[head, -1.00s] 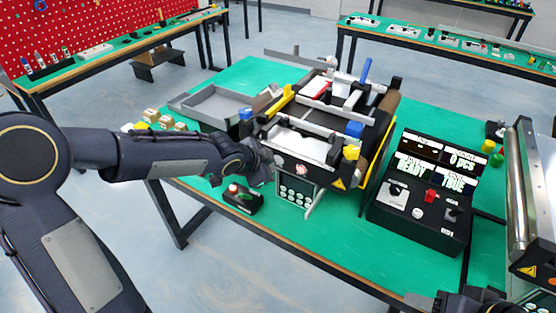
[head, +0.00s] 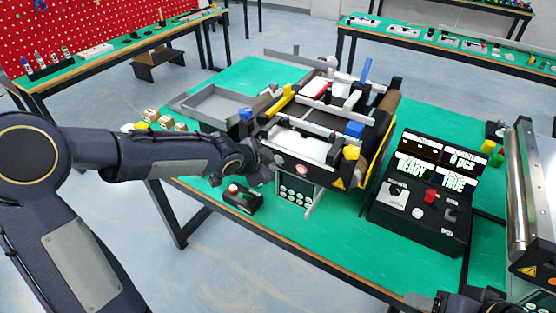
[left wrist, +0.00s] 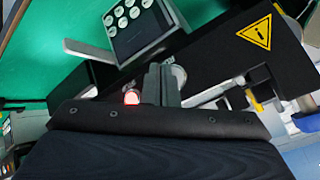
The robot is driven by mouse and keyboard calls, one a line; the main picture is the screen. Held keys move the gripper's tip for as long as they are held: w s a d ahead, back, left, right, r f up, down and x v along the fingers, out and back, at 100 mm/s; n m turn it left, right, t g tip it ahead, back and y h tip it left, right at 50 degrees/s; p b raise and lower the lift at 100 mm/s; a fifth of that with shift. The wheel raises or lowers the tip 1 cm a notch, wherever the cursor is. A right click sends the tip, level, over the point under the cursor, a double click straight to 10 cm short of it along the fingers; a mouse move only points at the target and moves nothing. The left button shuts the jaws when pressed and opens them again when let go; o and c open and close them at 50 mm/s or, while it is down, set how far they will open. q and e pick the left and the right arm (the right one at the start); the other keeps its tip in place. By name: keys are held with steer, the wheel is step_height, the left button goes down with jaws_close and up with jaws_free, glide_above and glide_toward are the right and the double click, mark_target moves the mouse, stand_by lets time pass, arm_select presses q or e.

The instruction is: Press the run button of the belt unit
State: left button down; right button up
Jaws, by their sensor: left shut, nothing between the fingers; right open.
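The belt unit (head: 375,150) stands on the green table, with a yellow warning triangle on its dark side. A small red and white round piece (head: 301,169) shows on its near face, above a tilted keypad panel (head: 296,190). My left gripper (head: 275,166) is shut and empty, close to this near face. In the left wrist view its fingers (left wrist: 161,84) lie between a glowing red button (left wrist: 131,97) and a grey round piece (left wrist: 179,75). I cannot tell whether the fingertips touch anything. My right gripper (head: 455,303) shows only partly at the bottom edge.
A black control box (head: 425,195) with screens reading READY and TRUE stands right of the belt unit. A small box with a red button (head: 241,196) sits near the table's front edge. A grey tray (head: 215,103) and wooden blocks (head: 165,121) are behind left.

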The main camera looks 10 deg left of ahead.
arm_select(q)
steer(key=shift+w, duration=0.1)
stand_by(0.4)
steer(key=shift+w+d, duration=0.15)
steer(key=shift+w, duration=0.15)
